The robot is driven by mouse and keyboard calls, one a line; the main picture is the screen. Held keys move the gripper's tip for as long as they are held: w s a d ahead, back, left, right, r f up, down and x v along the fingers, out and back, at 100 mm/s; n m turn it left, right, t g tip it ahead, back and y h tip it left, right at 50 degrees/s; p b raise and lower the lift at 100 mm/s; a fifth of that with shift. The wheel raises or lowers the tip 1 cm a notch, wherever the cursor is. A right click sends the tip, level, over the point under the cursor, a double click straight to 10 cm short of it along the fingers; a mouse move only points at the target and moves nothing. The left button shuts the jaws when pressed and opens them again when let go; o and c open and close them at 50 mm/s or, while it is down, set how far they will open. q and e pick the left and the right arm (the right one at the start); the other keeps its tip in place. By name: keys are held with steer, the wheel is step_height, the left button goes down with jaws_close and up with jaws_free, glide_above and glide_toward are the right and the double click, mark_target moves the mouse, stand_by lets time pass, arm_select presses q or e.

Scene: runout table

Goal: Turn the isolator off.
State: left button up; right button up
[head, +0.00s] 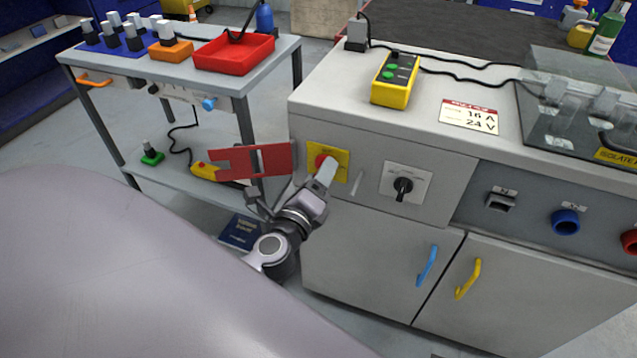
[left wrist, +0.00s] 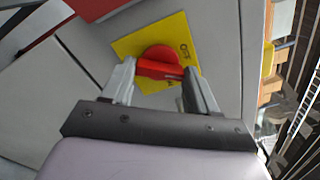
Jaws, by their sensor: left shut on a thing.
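The isolator is a red rotary handle (head: 321,160) on a yellow plate (head: 342,153) at the left end of the grey cabinet's front. My left gripper (head: 325,174) is at the handle and partly covers it in the head view. In the left wrist view the red handle (left wrist: 160,68) lies across between the two fingers, and my left gripper (left wrist: 160,85) is shut on it. My right gripper is not in view.
A red notched plate (head: 272,160) stands out left of the isolator, close to my left gripper. A black rotary knob (head: 403,186) is to the right on the cabinet. A yellow button box (head: 396,80) is on top. A trolley (head: 178,78) stands at the left.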

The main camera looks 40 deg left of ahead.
arm_select(q)
steer(key=shift+n+b, duration=1.1)
steer(key=shift+n, duration=2.1)
steer(key=o, duration=1.1)
steer(key=shift+c, duration=0.2)
steer(key=shift+s, duration=0.15)
steer(key=b+v, duration=0.1)
steer(key=v, duration=0.6)
